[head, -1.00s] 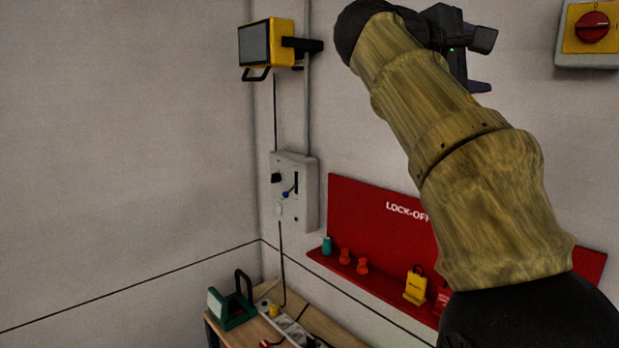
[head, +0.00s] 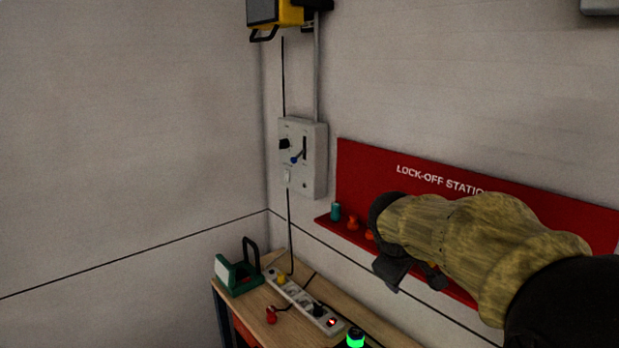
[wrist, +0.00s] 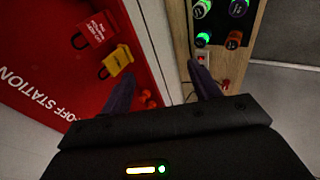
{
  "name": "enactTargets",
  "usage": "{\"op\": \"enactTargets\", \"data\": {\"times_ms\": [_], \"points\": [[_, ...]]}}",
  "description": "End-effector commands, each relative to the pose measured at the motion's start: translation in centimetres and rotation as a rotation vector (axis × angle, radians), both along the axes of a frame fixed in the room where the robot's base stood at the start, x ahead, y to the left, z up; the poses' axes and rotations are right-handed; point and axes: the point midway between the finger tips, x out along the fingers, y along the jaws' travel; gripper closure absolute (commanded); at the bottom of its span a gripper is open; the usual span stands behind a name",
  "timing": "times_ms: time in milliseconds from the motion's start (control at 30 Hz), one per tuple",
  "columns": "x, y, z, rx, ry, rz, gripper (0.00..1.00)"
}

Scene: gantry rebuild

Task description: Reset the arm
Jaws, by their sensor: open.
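My gripper (wrist: 163,88) is open and empty in the wrist view, its two dark fingers spread apart with a wall strip and the bench edge beyond. In the head view my gripper (head: 408,275) is a dark shape at the end of my arm, low in front of the red lock-off station (head: 365,165). My arm, in a yellowish sleeve, reaches in from the right and covers part of the station. Whether my gripper touches anything there cannot be told.
A wooden bench (head: 258,298) stands below, with a power strip (head: 305,300), a green lamp (head: 238,275) and a green-lit item (head: 355,338). A grey control box (head: 303,157) and a yellow floodlight (head: 285,14) are on the wall. Yellow (wrist: 117,61) and red (wrist: 95,30) lockout items hang at the station.

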Motion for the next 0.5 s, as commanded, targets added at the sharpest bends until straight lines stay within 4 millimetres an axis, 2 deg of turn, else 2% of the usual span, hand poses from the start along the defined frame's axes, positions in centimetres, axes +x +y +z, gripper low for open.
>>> {"op": "enactTargets", "data": {"times_ms": [33, 200, 500], "points": [[-1.1, 0.3, -2.5, 0.051, 0.019, -0.028, 0.38], [-5.1, 1.4, -9.2, 0.226, 0.068, -0.153, 0.38], [-13.4, 3.0, -18.9, 0.485, 0.134, -0.462, 0.38]]}}
